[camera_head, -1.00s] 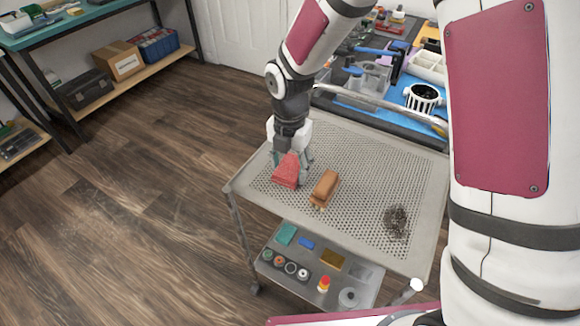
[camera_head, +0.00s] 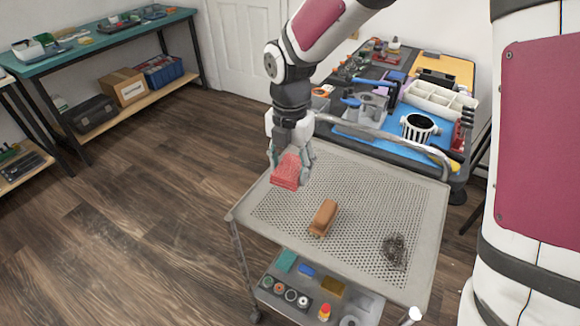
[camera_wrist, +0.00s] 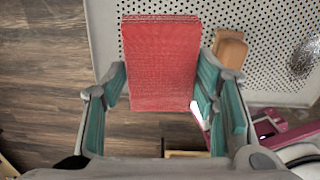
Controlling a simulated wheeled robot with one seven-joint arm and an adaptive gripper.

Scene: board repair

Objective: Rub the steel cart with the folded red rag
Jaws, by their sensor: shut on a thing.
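The folded red rag (camera_head: 287,171) is held in my gripper (camera_head: 291,168), above the left part of the steel cart (camera_head: 342,266). In the wrist view the rag (camera_wrist: 160,62) sits between the two teal-padded fingers of my gripper (camera_wrist: 162,88), which are shut on it. The cart's perforated top (camera_wrist: 275,55) shows behind and to the right of the rag. The rag looks raised off the cart top. A dark scribble-like patch (camera_head: 395,251) lies on the right front of the cart top.
A brown wooden-looking block (camera_head: 323,217) lies mid-cart, right of the rag. A lower shelf (camera_head: 290,268) holds small parts and a bottle. A workbench with a blue mat (camera_head: 385,124) and tools stands behind. The cart's handle rail (camera_head: 385,138) runs along its back.

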